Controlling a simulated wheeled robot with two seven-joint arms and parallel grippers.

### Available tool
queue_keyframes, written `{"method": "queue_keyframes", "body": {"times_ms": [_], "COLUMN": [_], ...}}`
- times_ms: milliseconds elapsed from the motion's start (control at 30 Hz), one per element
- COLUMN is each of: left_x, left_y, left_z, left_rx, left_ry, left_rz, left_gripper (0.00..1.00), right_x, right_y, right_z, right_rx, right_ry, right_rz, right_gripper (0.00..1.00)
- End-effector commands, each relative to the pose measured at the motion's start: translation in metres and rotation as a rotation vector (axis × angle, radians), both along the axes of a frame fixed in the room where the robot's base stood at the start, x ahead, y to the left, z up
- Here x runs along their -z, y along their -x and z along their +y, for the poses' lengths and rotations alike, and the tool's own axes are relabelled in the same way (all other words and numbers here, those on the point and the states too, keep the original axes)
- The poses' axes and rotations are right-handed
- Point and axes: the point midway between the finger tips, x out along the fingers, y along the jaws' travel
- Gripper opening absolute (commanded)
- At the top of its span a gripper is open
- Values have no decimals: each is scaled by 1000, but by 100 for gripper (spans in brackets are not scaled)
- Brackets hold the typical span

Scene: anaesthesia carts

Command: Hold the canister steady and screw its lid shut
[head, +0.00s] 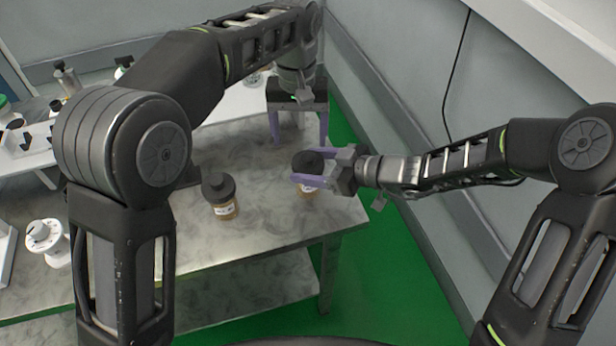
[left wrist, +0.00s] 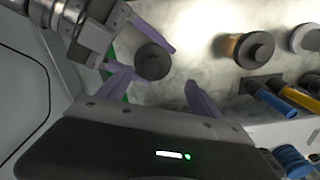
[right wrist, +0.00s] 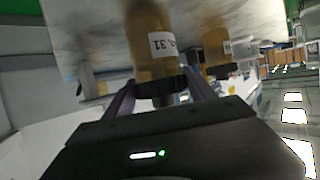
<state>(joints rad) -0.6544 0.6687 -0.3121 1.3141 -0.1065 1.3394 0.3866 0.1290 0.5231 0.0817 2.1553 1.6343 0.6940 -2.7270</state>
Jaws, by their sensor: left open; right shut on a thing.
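The canister (head: 306,192) is amber with a white label and stands upright near the table's right end. A dark round lid (head: 307,162) sits on its top; I cannot tell how tight it is. My right gripper (head: 308,180) is shut on the canister from the right, its purple fingers just below the lid. My left gripper (head: 298,138) is open and points down, above and behind the canister. In the left wrist view the lid (left wrist: 152,62) lies just beyond the left fingertips, apart from them. The right wrist view shows the canister's label (right wrist: 163,44) upside down.
A similar amber canister with a dark lid (head: 222,198) stands to the left on the marbled table (head: 270,228). A white round item (head: 44,238) and several small bottles are further left. A grey wall (head: 420,120) runs along the right, beyond green floor.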

Motion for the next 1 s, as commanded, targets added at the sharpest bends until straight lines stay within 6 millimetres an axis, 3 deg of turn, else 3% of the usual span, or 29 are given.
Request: {"method": "queue_keyframes", "body": {"times_ms": [233,533,1000], "left_x": [11,-10,-8], "left_y": [3,8,6], "left_z": [-2,-22,-17], "left_rx": [39,75,36], "left_ry": [41,8,-18], "left_rz": [41,-19,-27], "left_gripper": [75,75,75], "right_x": [0,0,0], "right_y": [0,0,0], "right_z": [0,0,0], "right_rx": [0,0,0], "right_ry": [0,0,0], "right_rz": [0,0,0], "right_gripper": [0,0,0]}}
